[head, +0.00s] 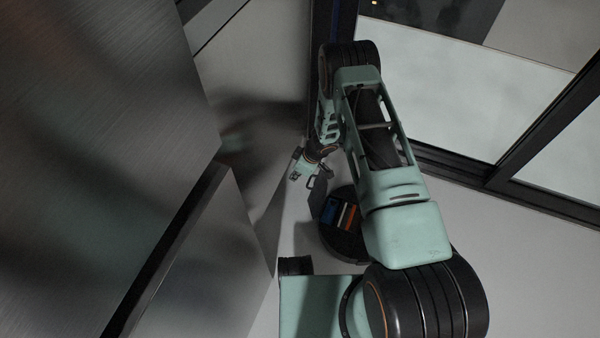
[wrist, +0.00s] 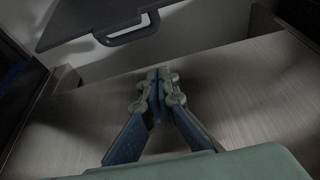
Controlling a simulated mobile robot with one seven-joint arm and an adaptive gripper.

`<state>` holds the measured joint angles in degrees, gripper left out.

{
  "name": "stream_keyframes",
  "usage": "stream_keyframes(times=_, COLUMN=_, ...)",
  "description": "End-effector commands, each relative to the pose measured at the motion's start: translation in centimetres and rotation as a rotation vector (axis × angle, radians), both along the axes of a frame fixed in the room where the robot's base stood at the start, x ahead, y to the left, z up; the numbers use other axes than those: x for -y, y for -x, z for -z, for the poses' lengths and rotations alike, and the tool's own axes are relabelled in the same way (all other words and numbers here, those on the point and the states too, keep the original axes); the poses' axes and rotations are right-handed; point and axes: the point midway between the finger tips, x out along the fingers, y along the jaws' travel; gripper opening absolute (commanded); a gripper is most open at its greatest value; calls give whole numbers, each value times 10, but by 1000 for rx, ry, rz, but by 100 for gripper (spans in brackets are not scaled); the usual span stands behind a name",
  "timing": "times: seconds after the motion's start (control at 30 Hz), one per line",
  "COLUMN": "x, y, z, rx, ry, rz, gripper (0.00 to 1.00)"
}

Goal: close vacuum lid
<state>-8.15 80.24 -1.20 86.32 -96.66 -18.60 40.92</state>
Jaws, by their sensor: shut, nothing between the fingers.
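The robot vacuum (head: 347,240) is a dark round body on the floor, partly behind my arm in the head view. Its lid (head: 317,196) stands raised, and blue, white and orange parts show in the open top. In the wrist view the lid (wrist: 95,16) is a dark flat panel at the upper left with a loop-shaped edge piece. My gripper (head: 295,175) is up and left of the vacuum in the head view. In the wrist view my gripper (wrist: 157,74) has its fingertips together, empty, and apart from the lid in the picture.
Brushed-metal cabinet fronts (head: 90,150) fill the left side, and a metal surface (wrist: 245,90) lies behind my fingers in the wrist view. A dark-framed glass door (head: 450,95) stands at the right. Pale floor (head: 530,270) is clear at the lower right.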

Motion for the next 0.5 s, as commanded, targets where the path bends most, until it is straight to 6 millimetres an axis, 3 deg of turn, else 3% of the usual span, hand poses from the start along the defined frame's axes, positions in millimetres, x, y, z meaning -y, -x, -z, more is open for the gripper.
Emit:
stream_keyframes(times=0.03, x=-1, y=0, z=13, rx=0, ry=0, rz=1, gripper=0)
stream_keyframes(times=0.2, x=22, y=9, z=7, rx=0, ry=0, rz=5, gripper=0)
stream_keyframes(times=0.5, x=35, y=15, z=6, rx=1, ry=0, rz=1, gripper=0)
